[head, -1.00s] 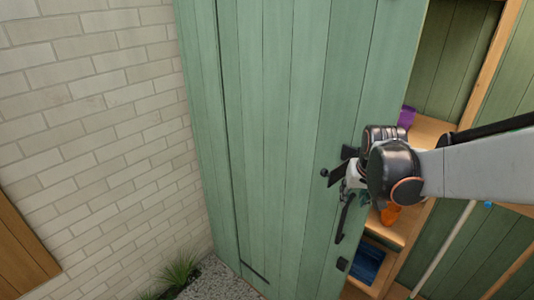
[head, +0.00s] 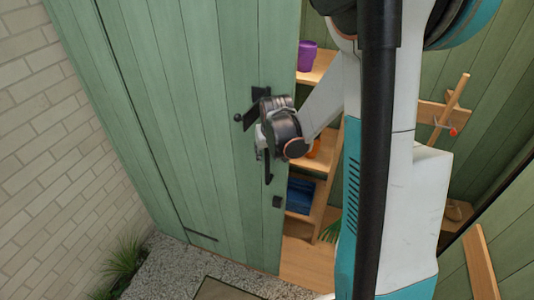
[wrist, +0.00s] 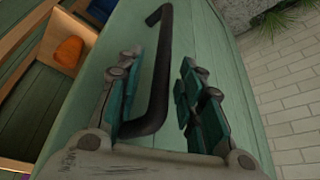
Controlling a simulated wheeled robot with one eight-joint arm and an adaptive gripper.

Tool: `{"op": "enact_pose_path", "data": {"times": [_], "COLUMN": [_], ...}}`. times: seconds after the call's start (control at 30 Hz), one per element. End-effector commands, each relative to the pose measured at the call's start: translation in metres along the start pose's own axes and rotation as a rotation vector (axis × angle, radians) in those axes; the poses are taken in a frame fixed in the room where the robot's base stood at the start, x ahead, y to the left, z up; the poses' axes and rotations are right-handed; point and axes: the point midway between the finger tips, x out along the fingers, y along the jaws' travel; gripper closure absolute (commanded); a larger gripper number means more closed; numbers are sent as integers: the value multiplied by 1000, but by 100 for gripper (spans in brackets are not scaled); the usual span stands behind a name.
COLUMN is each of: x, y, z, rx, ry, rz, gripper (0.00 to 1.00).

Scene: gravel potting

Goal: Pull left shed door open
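The left shed door (head: 185,120) is green planking and stands ajar, with the shed's inside showing past its right edge. Its black bar handle (head: 268,168) is partly hidden by my gripper (head: 262,138) in the head view. In the wrist view the handle (wrist: 162,75) runs between the two teal-padded fingers of my gripper (wrist: 158,95). The fingers are apart, not closed on the handle.
Inside are wooden shelves (head: 318,163) with a purple pot (head: 307,54) and a blue item (head: 300,196). A brick wall (head: 40,150) stands at left. Gravel (head: 165,262), a grass tuft (head: 122,262) and a mat (head: 225,290) lie below the door.

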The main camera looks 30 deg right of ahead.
Motion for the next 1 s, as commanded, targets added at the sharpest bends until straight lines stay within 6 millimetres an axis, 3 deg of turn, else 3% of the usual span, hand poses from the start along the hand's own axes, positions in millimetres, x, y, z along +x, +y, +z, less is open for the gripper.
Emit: {"op": "enact_pose_path", "data": {"times": [0.3,0.47,1.0], "x": [2,2,0], "y": [0,0,-6], "z": [0,0,4], "rx": [0,0,-8], "ry": [0,0,0], "rz": [0,0,-2], "gripper": [65,100,100]}}
